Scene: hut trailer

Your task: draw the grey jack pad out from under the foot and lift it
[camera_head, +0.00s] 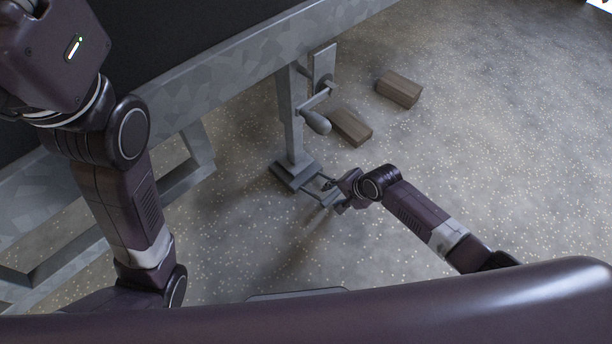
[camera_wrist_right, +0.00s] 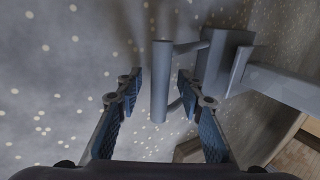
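The grey jack pad (camera_head: 289,184) lies on the ground under the foot (camera_head: 296,168) of the trailer's jack leg. Two thin rods run from the pad to a grey crossbar handle (camera_wrist_right: 160,80) on the near side. My right gripper (camera_head: 330,198) is low over the ground at this handle. In the right wrist view, its two fingers (camera_wrist_right: 157,85) are apart, with the bar between them and a gap on each side. The foot and pad (camera_wrist_right: 220,58) are partly hard to tell apart there. My left arm shows at the left, but its gripper is out of view.
A crank with a rounded grip (camera_head: 316,122) hangs beside the jack leg (camera_head: 291,115). Two wooden blocks (camera_head: 350,127) (camera_head: 399,90) lie behind it on the speckled ground. The trailer frame (camera_head: 215,90) runs across above. The ground at right is clear.

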